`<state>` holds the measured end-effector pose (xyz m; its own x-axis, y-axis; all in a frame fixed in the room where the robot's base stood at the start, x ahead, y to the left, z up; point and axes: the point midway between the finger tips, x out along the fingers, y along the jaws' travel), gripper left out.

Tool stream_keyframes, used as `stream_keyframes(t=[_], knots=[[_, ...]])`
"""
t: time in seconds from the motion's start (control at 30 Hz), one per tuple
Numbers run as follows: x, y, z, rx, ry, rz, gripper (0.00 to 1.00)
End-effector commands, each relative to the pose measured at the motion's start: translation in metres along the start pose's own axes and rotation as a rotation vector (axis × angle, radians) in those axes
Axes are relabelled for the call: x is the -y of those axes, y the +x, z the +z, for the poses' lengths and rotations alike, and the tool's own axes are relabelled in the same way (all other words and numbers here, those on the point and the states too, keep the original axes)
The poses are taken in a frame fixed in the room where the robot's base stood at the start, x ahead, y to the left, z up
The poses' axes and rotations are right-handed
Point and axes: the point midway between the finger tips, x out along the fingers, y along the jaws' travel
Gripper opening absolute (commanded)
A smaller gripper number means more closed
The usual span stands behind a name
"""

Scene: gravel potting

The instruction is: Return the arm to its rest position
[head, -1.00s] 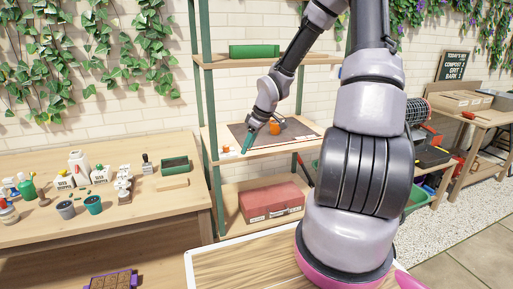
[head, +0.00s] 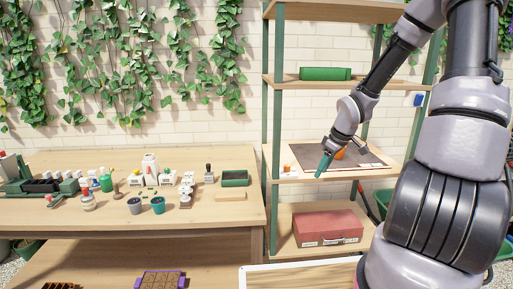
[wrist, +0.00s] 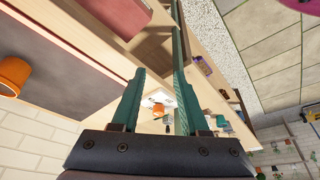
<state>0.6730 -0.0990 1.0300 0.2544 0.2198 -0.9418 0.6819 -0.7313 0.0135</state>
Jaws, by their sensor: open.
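My arm reaches to the shelf unit at the right of the head view. My gripper (head: 324,167) hangs at the front of the middle shelf, its green fingers tilted downward. In the wrist view the two fingers (wrist: 160,78) stand apart with nothing held between them. An orange pot (head: 341,154) is on the dark mat (head: 372,159), just behind my gripper and partly hidden by my wrist. The orange pot also shows at the left edge of the wrist view (wrist: 12,75), apart from the fingers.
The shelf unit's green post (head: 273,120) stands left of my gripper. The wooden bench (head: 90,212) at left holds pots and bottles.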

Motion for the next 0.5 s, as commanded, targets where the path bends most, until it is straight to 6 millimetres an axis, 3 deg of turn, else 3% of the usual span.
stream_keyframes(t=[0.27,0.5], knots=[[0.009,-0.088,0.005,0.123,0.232,0.199,0.44],[0.042,-0.179,0.001,0.056,0.513,0.330,0.44]])
